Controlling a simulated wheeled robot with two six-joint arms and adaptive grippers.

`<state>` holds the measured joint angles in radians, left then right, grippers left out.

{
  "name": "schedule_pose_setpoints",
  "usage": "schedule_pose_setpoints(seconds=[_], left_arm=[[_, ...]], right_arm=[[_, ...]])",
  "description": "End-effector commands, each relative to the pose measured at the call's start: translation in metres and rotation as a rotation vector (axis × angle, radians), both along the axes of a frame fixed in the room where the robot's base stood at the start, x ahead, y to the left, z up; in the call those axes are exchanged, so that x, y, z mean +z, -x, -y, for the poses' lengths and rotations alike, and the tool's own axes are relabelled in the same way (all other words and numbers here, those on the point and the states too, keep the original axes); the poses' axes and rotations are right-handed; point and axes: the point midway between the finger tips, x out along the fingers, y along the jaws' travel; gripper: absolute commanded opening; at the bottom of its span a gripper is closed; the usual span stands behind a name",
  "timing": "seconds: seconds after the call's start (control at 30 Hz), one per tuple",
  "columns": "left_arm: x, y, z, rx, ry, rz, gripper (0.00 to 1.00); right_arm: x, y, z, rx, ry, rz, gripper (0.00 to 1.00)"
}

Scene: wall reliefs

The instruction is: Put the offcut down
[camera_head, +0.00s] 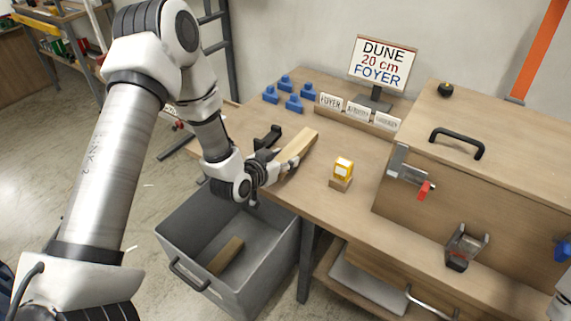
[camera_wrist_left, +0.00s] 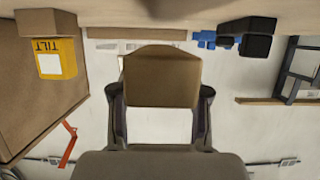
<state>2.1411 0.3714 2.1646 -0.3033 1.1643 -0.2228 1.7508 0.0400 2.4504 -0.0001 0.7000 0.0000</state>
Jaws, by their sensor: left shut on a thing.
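The offcut is a pale, squared wooden block (camera_head: 298,148) at the left part of the bench's front edge. My left gripper (camera_head: 279,170) is shut on its near end. In the left wrist view the offcut (camera_wrist_left: 160,72) sits between the two dark fingers of the left gripper (camera_wrist_left: 160,92). That view is upside down, with the bench top along its upper edge. I cannot tell whether the offcut touches the bench. My right gripper is not clearly seen.
A grey open bin (camera_head: 272,243) stands below, with another wood piece (camera_head: 226,256) in it. The bench (camera_head: 330,206) carries a black clamp-like part (camera_head: 267,138), blue pieces (camera_head: 286,84), a yellow box (camera_head: 343,168) on a block, and a sign (camera_head: 382,62) reading "DUNE 20 cm FOYER".

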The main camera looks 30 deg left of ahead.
Motion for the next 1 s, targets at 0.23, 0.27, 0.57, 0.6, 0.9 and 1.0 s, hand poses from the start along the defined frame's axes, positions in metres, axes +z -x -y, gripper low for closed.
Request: schedule_pose_setpoints(seconds=[0.23,0.27,0.57,0.6,0.9,1.0], left_arm=[[-0.019,-0.022,-0.005,-0.001,0.000,-0.005,0.07],[-0.024,-0.022,-0.005,-0.001,0.000,-0.005,0.07],[-0.038,-0.022,-0.005,-0.001,0.000,-0.001,0.07],[-0.039,-0.022,-0.005,-0.001,0.001,-0.001,0.07],[-0.041,-0.022,-0.005,-0.001,0.001,-0.001,0.71],[-0.041,-0.022,-0.005,-0.001,0.001,-0.001,0.71]], right_arm=[[-0.001,0.000,0.000,0.000,0.000,0.000,0.40],[-0.001,0.000,0.000,0.000,0.000,0.000,0.40],[-0.001,0.000,0.000,0.000,0.000,0.000,0.40],[-0.002,0.000,0.000,0.000,0.000,0.000,0.40],[-0.003,0.000,0.000,0.000,0.000,0.000,0.40],[-0.003,0.000,0.000,0.000,0.000,0.000,0.40]])
